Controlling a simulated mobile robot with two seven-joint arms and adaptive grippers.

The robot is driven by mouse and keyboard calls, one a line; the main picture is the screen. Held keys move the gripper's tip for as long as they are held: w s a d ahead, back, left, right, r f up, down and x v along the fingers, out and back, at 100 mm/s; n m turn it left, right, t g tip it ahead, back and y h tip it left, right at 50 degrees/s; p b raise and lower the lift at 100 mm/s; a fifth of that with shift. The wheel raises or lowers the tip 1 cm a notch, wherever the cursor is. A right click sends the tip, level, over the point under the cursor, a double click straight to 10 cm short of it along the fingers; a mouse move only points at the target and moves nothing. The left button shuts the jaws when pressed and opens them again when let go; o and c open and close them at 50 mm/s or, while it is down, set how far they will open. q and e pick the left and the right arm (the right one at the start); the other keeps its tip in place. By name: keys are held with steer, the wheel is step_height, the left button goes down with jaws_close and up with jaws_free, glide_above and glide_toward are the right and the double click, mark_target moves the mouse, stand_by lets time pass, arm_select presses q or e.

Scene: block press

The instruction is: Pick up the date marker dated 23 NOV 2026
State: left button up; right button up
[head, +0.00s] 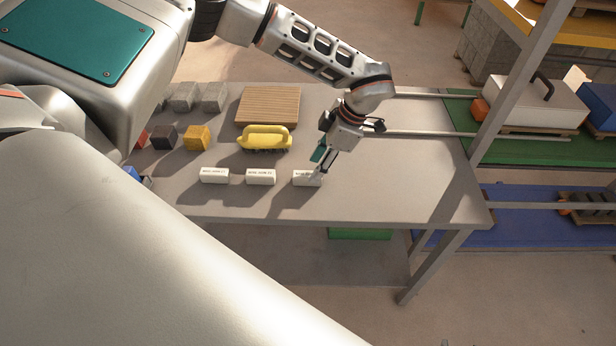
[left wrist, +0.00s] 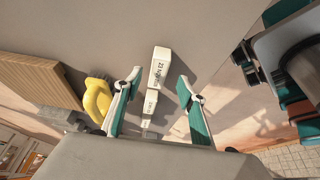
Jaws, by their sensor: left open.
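Three white block-shaped date markers stand in a row near the table's front edge: a left one (head: 214,176), a middle one (head: 261,177) and a right one (head: 307,180). Their print is too small to read in the head view. My left gripper (head: 319,172) is open at the right marker, partly covering it. In the left wrist view the nearest marker (left wrist: 160,70) lies between the open fingers (left wrist: 159,77); its label seems to start with 23, the rest unclear. The other markers line up beyond it. I cannot tell whether the fingers touch it. My right gripper is out of view.
Behind the markers are a yellow-handled brush (head: 263,136), a slatted wooden board (head: 268,106), a yellow cube (head: 197,138), a dark cube (head: 164,138) and grey cubes (head: 184,97). The grey table (head: 420,185) is clear to the right of the markers.

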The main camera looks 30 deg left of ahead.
mark_target(308, 174)
arm_select(q)
steer(key=x, duration=0.4)
steer(key=shift+a, duration=0.25)
jaws_close()
